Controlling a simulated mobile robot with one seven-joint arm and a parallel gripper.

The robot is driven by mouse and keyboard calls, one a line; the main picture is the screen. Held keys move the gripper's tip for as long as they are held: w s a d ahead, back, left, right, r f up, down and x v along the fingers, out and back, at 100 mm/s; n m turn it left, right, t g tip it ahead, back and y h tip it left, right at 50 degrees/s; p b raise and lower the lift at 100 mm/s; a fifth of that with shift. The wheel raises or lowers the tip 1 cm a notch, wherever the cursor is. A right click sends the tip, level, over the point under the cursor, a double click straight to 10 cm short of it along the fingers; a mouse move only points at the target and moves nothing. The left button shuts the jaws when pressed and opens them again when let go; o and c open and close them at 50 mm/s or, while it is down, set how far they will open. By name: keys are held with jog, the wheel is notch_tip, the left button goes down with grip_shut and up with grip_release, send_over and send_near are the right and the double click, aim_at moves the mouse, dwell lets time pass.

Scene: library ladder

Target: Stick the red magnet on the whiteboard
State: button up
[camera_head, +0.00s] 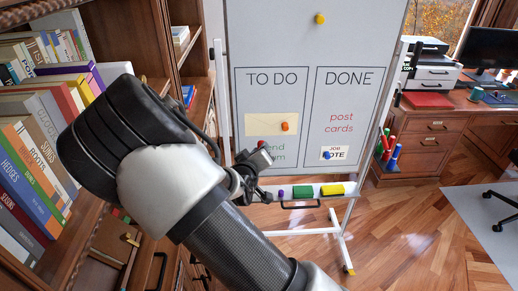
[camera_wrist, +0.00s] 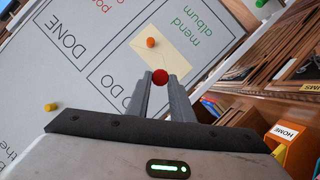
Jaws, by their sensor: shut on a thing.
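The whiteboard (camera_head: 310,50) stands ahead on a white frame, with a TO DO box and a DONE box drawn on it. My gripper (camera_wrist: 160,85) is shut on the red magnet (camera_wrist: 160,76), which sits between the fingertips in the wrist view. In the head view my gripper (camera_head: 254,168) is in front of the lower TO DO box, and the red magnet (camera_head: 261,144) shows as a small dark red spot at its tip. I cannot tell whether the magnet touches the board.
An orange magnet (camera_head: 285,126) is on a cream envelope (camera_head: 258,123) in TO DO. A blue magnet (camera_head: 327,156) is in DONE and a yellow one (camera_head: 320,18) is above. The tray (camera_head: 275,192) holds coloured items. A bookcase (camera_head: 100,45) is left; a desk (camera_head: 440,118) is right.

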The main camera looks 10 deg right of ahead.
jog(key=shift+s+a, duration=0.1)
jog(key=shift+s, duration=1.65)
